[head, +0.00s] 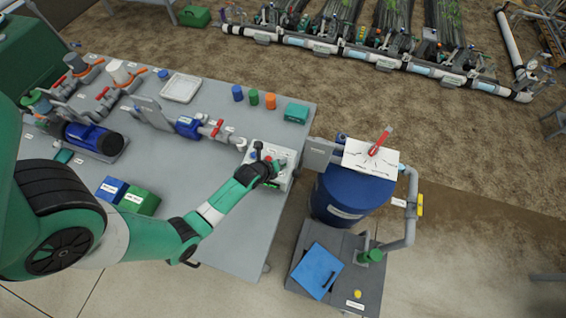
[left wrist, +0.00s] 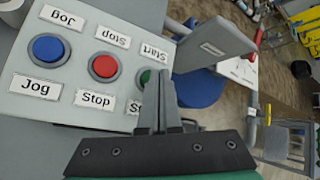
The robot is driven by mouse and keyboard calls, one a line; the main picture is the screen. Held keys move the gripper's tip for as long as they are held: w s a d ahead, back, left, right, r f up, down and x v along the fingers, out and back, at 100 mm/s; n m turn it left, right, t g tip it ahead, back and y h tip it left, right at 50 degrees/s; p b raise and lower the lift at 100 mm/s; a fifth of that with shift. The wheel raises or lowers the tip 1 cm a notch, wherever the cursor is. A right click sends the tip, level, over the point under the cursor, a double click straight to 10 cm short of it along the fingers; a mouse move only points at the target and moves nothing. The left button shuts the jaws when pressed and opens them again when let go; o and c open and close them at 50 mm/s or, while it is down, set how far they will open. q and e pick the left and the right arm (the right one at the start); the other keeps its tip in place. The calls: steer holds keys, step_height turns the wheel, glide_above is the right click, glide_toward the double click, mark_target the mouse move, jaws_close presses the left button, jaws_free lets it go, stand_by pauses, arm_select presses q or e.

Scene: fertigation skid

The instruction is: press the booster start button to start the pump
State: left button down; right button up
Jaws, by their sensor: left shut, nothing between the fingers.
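A pale control box (head: 288,156) stands at the right end of the grey bench, with my left gripper (head: 268,166) over its face. In the left wrist view the box's panel (left wrist: 72,78) has a blue Jog button (left wrist: 47,48), a red Stop button (left wrist: 103,66) and a green Start button (left wrist: 146,78). My left gripper also shows there (left wrist: 163,80), with its fingers shut and empty. The fingers cover the right part of the green button and part of its label. I cannot tell whether they touch the button. My right gripper is not in view.
The grey bench (head: 225,245) holds pipes with red valves, a blue pump (head: 95,138), small bins and coloured caps. A grey bracket (left wrist: 215,48) rises beside the panel.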

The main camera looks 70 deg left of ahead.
arm_select(q)
steer(key=shift+f, duration=0.35)
steer(key=shift+r, duration=0.1)
stand_by(0.4)
steer(key=shift+r+p, duration=0.65)
steer(key=shift+r, duration=0.1)
step_height(320, 180, up, 5)
steer(key=p, duration=0.5)
stand_by(0.6)
